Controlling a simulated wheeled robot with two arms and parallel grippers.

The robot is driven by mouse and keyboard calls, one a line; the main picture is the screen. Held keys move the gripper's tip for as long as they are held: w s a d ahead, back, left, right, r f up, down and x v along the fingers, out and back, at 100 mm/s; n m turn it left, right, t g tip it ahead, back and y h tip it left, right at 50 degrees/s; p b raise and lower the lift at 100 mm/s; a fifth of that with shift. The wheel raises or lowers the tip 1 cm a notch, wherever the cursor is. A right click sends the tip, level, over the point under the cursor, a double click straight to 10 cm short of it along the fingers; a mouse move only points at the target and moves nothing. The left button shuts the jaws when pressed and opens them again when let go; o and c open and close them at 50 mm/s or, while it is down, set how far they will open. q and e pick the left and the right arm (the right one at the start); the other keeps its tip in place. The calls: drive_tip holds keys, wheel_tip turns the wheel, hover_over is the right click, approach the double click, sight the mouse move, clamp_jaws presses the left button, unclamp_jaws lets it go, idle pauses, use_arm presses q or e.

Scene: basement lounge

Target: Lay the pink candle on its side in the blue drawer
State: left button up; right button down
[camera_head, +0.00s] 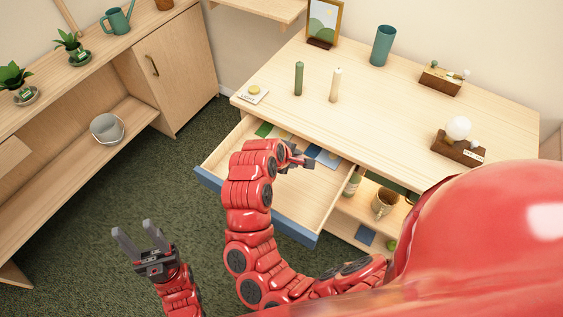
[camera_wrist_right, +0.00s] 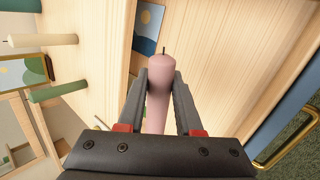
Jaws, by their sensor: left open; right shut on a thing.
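The blue drawer (camera_head: 311,239) is pulled out from under the table, with a pale wooden inside. My right gripper (camera_head: 300,160) is over the back part of the drawer. In the right wrist view it is shut on the pink candle (camera_wrist_right: 158,90), whose wick end points away from the wrist. My left gripper (camera_head: 131,227) is open and empty, above the carpet left of the drawer.
Picture cards (camera_head: 322,155) lie at the back of the drawer. A green candle (camera_head: 298,79) and a cream candle (camera_head: 335,85) stand on the table (camera_head: 400,115). A shelf below holds a mug (camera_head: 385,201). A sideboard (camera_head: 182,70) stands left; the carpet between is clear.

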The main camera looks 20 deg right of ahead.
drive_tip(key=shift+m, duration=0.6)
drive_tip(key=a+f+b, duration=0.1)
drive_tip(key=f+b, duration=0.2)
drive_tip(key=a+f+b, duration=0.1)
drive_tip(key=f+b, duration=0.2)
drive_tip(key=a+f+b, duration=0.2)
drive_tip(key=f+b, duration=0.1)
drive_tip(key=b, duration=0.1)
drive_tip(key=shift+w, duration=0.1)
drive_tip(key=shift+r, duration=0.1)
drive_tip(key=c, duration=0.5)
unclamp_jaws()
drive_tip(key=p+v, duration=0.1)
drive_tip(key=v, duration=1.6)
drive_tip(key=shift+s+r, duration=0.2)
drive_tip(key=shift+s, duration=0.2)
drive_tip(key=shift+f, duration=0.1)
